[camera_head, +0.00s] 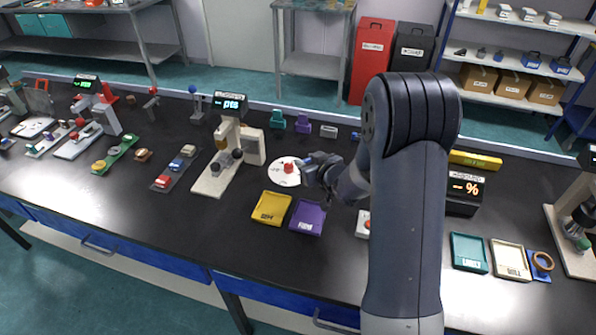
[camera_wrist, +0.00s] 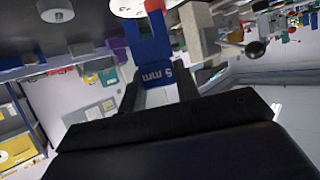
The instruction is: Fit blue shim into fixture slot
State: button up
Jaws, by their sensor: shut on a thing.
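In the wrist view, a blue shim (camera_wrist: 156,77) marked "5 mm" is gripped between the two dark fingers of my gripper (camera_wrist: 160,92). A blue upright part extends from it towards a red piece (camera_wrist: 154,5) at the top edge; I cannot tell if they touch. In the head view, my gripper (camera_head: 318,172) is low over the black bench, just right of a white disc (camera_head: 279,177) with a red knob (camera_head: 289,168). The shim is not clear there. I cannot make out the fixture slot in either view.
A cream instrument (camera_head: 251,148) with a "PTS"-like display stands left of the disc. Yellow (camera_head: 271,208) and purple (camera_head: 307,218) trays lie in front. A black display box (camera_head: 464,189) stands at right, with teal (camera_head: 468,252) and cream (camera_head: 510,259) trays before it.

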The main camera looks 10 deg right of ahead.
jog(key=shift+f, duration=2.4)
jog(key=shift+f, duration=0.15)
jog(key=o, duration=1)
